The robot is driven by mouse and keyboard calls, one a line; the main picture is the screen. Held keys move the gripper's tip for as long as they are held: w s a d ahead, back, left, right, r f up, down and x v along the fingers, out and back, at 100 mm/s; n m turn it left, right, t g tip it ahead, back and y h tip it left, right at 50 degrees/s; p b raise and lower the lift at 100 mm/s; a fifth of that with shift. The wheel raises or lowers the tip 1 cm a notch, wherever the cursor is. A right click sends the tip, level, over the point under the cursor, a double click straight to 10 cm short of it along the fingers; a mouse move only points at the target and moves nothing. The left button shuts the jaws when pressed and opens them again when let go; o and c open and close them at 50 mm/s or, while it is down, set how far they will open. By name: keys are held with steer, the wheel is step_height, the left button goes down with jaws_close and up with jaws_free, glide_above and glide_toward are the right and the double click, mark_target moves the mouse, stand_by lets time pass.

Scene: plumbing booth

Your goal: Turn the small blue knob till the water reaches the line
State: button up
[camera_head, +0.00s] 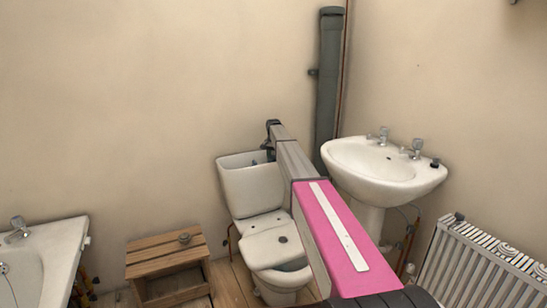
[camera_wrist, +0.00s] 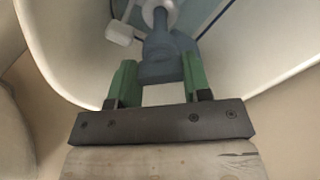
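My gripper (camera_wrist: 158,68) has two green fingers that stand apart inside the open cistern (camera_wrist: 290,75). A blue-grey fitting (camera_wrist: 163,50) lies between and just beyond the fingertips. Its lower block fills the gap between them, but I cannot tell whether the fingers press on it. I cannot make out a separate small blue knob. Darker bluish water (camera_wrist: 218,18) seems to show at the upper right of the wrist view; I cannot make out a line. In the head view my gripper (camera_head: 268,148) is at the right end of the cistern (camera_head: 250,185), largely hidden by my arm.
A white part (camera_wrist: 120,34) sits left of the fitting. The toilet lid (camera_head: 270,246) is below the cistern. A basin (camera_head: 385,170) and grey pipe (camera_head: 328,90) stand to the right. A wooden stool (camera_head: 165,250), bath (camera_head: 50,245) and radiator (camera_head: 490,260) are lower down.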

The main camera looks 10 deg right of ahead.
steer(key=c, duration=0.3)
steer(key=n, duration=0.4)
steer(key=shift+n, duration=2.2)
steer(key=shift+d, duration=0.1)
steer(key=o, duration=0.9)
steer(key=shift+r, duration=0.1)
